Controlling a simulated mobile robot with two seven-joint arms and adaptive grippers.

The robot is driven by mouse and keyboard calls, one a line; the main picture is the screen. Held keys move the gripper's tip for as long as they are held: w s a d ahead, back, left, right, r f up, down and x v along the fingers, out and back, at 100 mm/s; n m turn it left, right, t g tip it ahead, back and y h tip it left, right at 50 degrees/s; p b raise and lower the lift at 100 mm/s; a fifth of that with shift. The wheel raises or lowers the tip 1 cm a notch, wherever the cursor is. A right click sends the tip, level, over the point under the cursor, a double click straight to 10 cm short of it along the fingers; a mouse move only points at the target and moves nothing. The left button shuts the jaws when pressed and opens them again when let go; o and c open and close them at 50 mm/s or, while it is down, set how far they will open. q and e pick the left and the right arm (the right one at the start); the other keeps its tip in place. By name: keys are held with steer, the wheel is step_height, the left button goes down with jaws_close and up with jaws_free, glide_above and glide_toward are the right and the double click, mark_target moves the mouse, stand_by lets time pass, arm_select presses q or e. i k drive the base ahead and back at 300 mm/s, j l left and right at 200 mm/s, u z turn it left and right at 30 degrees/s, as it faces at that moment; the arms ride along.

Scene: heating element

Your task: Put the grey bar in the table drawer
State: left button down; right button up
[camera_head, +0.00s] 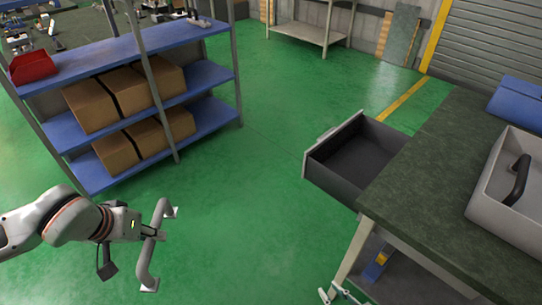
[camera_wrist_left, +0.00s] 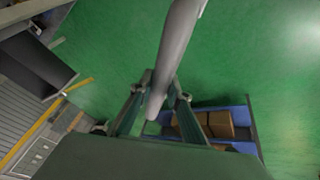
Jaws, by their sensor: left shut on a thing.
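The grey bar (camera_head: 147,262) is a bent, handle-like piece with flat pale ends. My left gripper (camera_head: 152,233) is shut on it around its middle and holds it over the green floor at lower left. In the left wrist view the bar (camera_wrist_left: 174,50) runs between the two fingers of my left gripper (camera_wrist_left: 160,88). The table drawer (camera_head: 324,176) is pulled open and looks empty, though its near wall hides part of the inside. It sticks out left from the green-topped table (camera_head: 423,175). The bar is apart from the drawer, to its left and nearer.
A blue shelf unit (camera_head: 205,112) with several cardboard boxes and a red bin (camera_head: 32,67) stands at upper left. A grey box with a black handle (camera_head: 491,202) and a blue case (camera_head: 517,102) are on the table. The floor between bar and drawer is clear.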

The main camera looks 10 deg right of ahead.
mark_target(351, 164)
steer(key=i+j+u, duration=0.2)
steer(key=i+u, duration=0.25)
steer(key=i+j+u, duration=0.1)
steer(key=i+u, duration=0.35)
steer(key=i+z, duration=0.25)
steer(key=i, duration=0.25)
steer(key=i+j+z, duration=0.25)
steer(key=i, duration=0.25)
steer(key=i+z, duration=0.45)
steer(key=i+j+z, duration=0.1)
steer(key=i+z, duration=0.5)
steer(key=z, duration=0.35)
steer(key=i+j+z, duration=0.1)
steer(key=z, duration=0.4)
steer(key=j+z, duration=0.2)
steer(key=z, duration=0.25)
steer(key=i+j+z, duration=0.1)
steer(key=z, duration=0.4)
steer(key=j+z, duration=0.2)
steer(key=z, duration=0.25)
steer(key=j+z, duration=0.25)
steer(key=z, duration=0.15)
steer(key=k+j+z, duration=0.1)
steer(key=z, duration=0.25)
steer(key=k+j+z, duration=0.15)
steer(key=j+z, duration=0.25)
steer(key=l, duration=0.1)
